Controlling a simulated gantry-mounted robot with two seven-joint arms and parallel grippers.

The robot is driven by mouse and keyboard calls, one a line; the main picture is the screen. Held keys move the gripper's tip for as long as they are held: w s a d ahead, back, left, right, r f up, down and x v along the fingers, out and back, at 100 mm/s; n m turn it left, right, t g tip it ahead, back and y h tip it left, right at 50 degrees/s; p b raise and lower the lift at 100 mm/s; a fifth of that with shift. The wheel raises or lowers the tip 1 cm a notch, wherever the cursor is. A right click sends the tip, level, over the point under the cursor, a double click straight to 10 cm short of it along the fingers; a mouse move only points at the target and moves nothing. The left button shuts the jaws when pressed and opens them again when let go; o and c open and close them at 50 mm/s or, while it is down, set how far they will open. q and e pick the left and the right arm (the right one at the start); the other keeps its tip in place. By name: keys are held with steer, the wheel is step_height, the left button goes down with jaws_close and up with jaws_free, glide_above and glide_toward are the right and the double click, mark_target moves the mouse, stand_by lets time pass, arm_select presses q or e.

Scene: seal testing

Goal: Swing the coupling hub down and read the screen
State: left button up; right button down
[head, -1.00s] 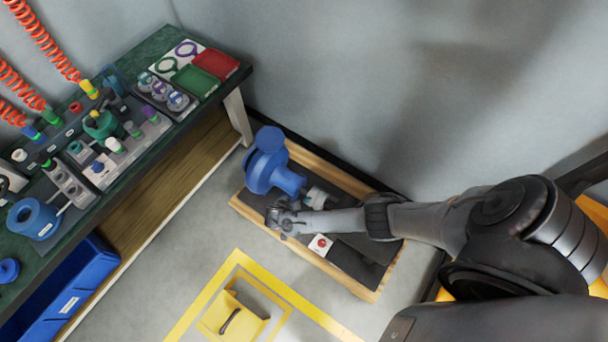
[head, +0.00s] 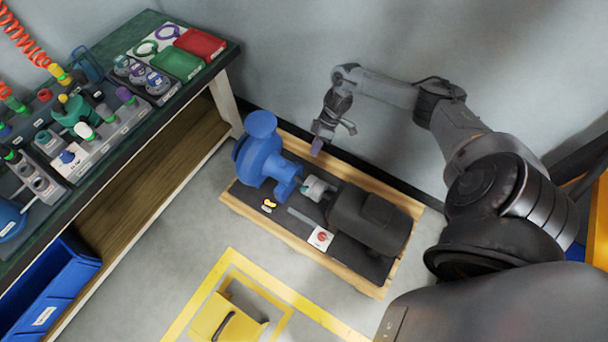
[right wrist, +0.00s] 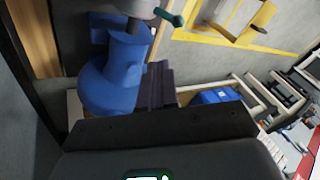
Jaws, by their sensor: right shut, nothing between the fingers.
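The coupling hub (head: 314,187) is a small grey-silver piece with a teal part, between the blue pump (head: 262,160) and the dark motor (head: 370,218). In the right wrist view the hub (right wrist: 138,6) shows at the top edge, with a green-teal handle-like piece (right wrist: 171,18) beside it. My right gripper (head: 318,147) is shut and empty, above the back edge of the pump base, apart from the hub. In the right wrist view its fingers (right wrist: 160,85) are together, with the blue pump (right wrist: 115,75) behind. I cannot make out a readable screen. My left gripper is not in view.
The wooden-edged base (head: 352,279) stands on the floor near the wall. It carries a white box with a red button (head: 320,238) and small yellow-white pieces (head: 268,205). A workbench (head: 130,157) stands left. A yellow box (head: 228,318) sits inside yellow floor tape.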

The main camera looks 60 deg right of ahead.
steer(key=b, duration=0.6)
glide_above(306, 185)
steer(key=d, duration=0.1)
steer(key=f, duration=1)
steer(key=shift+w, duration=0.25)
steer(key=shift+s+a+f, duration=0.3)
steer(key=shift+a, duration=0.35)
steer(key=shift+s, duration=0.1)
